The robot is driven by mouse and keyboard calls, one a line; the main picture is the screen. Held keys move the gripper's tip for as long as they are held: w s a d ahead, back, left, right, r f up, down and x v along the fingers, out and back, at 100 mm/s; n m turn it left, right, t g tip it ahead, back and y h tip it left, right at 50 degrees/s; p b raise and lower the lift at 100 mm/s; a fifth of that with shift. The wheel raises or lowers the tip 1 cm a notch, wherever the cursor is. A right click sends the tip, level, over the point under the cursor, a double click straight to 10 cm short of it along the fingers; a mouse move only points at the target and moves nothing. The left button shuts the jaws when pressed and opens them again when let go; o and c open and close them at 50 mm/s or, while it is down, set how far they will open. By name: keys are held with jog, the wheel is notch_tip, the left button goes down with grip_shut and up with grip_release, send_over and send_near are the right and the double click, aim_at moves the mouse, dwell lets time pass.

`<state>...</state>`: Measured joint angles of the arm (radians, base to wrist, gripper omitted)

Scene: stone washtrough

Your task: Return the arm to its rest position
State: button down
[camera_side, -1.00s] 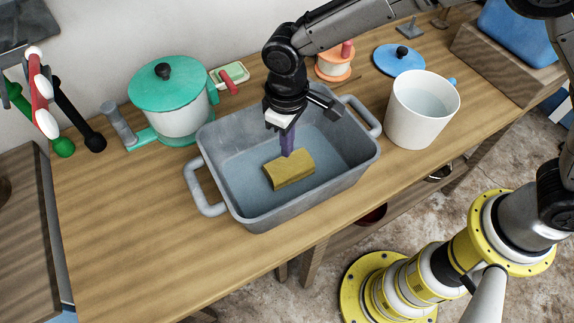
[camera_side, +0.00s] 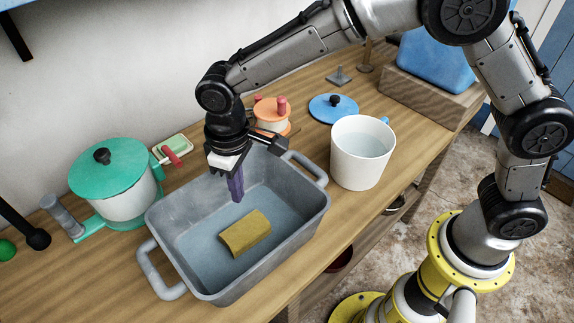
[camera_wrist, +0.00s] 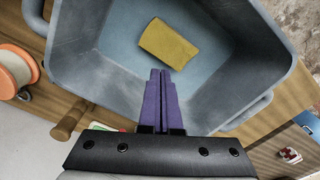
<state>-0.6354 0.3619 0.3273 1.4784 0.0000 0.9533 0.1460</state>
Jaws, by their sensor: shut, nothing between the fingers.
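My gripper (camera_side: 237,199) hangs over the grey basin (camera_side: 163,218) with its purple fingers pointing down. The fingers are together and hold nothing; they also show shut in the wrist view (camera_wrist: 161,74). A yellow-brown sponge-like block (camera_side: 245,233) lies on the basin floor, below and slightly right of the fingertips in the side view. In the wrist view the block (camera_wrist: 168,43) lies beyond the fingertips, apart from them. My arm reaches in from the right above the bench.
A white bucket (camera_side: 357,165) of water stands right of the basin. A teal-lidded pot (camera_side: 112,172) stands to its left. An orange spool (camera_side: 271,116), a blue lid (camera_side: 333,107) and a soap dish (camera_side: 172,149) sit behind. The wooden bench front (camera_side: 60,285) is clear.

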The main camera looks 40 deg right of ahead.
jog(key=s+d+r+m+t+y, duration=0.15)
jog(key=d+r+m+t, duration=0.25)
jog(key=d+r, duration=1.3)
jog(key=s+d+r+m+t+h, duration=0.1)
jog(key=s+d+r, duration=0.2)
jog(key=s+d, duration=0.55)
jog(key=s+d+f, duration=0.2)
jog(key=s+f, duration=0.4)
jog(key=s, duration=0.5)
jog(key=shift+f+m+h, duration=0.3)
jog(key=shift+h, duration=0.05)
jog(key=shift+d, duration=0.1)
